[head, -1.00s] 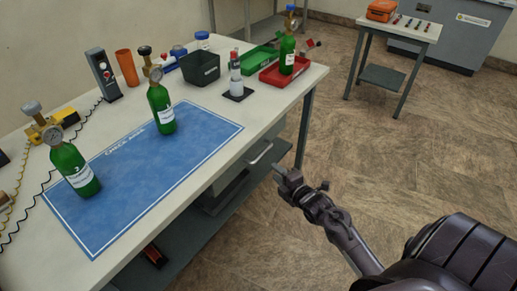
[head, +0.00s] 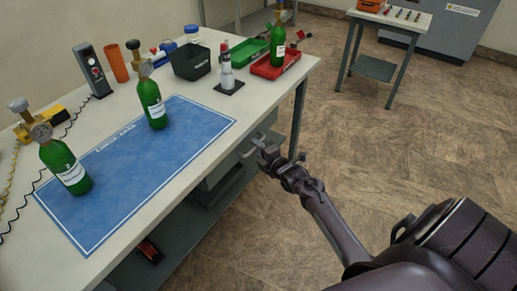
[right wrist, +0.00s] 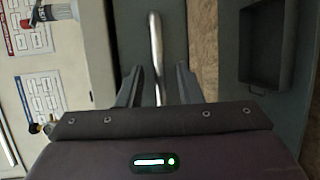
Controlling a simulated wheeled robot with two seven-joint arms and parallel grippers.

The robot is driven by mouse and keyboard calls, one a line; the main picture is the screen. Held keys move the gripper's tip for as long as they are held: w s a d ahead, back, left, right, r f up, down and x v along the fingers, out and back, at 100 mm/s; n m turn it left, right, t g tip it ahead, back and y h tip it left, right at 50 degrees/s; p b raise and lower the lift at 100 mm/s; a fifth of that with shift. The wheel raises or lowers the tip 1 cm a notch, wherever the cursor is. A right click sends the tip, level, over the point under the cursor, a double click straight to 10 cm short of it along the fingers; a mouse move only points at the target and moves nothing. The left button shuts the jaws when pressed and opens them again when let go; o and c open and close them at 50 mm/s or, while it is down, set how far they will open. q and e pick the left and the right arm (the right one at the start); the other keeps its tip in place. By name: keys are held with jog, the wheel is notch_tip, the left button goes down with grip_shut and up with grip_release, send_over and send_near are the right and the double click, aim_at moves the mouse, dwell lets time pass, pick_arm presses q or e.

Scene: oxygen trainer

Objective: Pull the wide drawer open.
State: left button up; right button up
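The wide drawer (head: 226,168) is a grey unit under the front edge of the workbench, partly hidden by the bench top. Its pale metal bar handle (head: 245,154) sticks out beyond the edge. My right gripper (head: 262,146) is at the right end of the handle in the head view. In the right wrist view the handle (right wrist: 155,48) runs between the two spread fingers of my right gripper (right wrist: 158,78), with a visible gap on each side. The gripper is open. My left gripper is not in view.
The white workbench (head: 190,198) carries a blue mat (head: 150,165), green cylinders, a black bin (head: 191,62) and red and green trays. A bench leg (head: 298,115) stands just beyond my right gripper. The floor to the right is open.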

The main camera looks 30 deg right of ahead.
jog(key=c, duration=0.6)
grip_shut()
jog(key=shift+s, duration=0.15)
jog(key=s+d+p, duration=0.4)
jog(key=s+d, duration=0.1)
jog(key=s, duration=0.8)
jog(key=s+d+p, duration=0.4)
jog(key=s+d, duration=0.2)
jog(key=s, duration=0.7)
jog(key=o, duration=0.6)
grip_release()
